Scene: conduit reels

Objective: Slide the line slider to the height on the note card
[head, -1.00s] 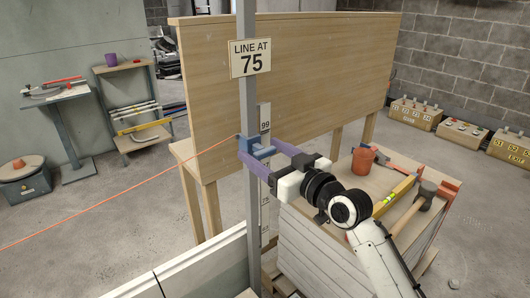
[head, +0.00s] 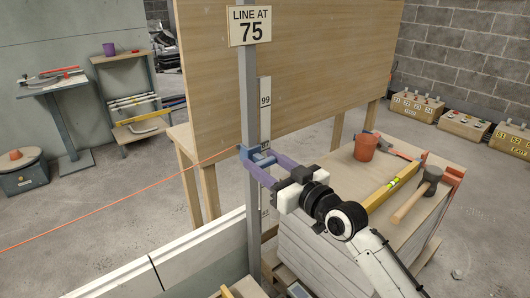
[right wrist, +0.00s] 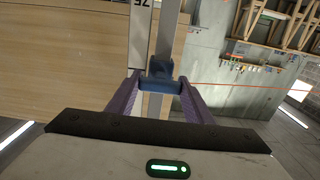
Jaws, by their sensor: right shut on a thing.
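The note card (head: 250,26) on the grey upright post (head: 248,95) reads "LINE AT 75". The blue line slider (head: 262,157) sits on the post below the card, with an orange line (head: 120,198) running from it to the left. A white scale strip (head: 264,120) stands beside the post, its 99 mark above the slider. My right gripper (head: 259,163) is shut on the slider, purple fingers either side. In the right wrist view the slider (right wrist: 162,77) is between the fingers; digits on the strip are cut off above. My left gripper is out of view.
A crate-like stand at right has a wooden top (head: 345,165) carrying an orange cup (head: 365,147), a yellow level (head: 393,187) and a hammer (head: 417,194). A wooden panel bench (head: 300,65) stands behind the post. A low white wall (head: 195,250) is at front.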

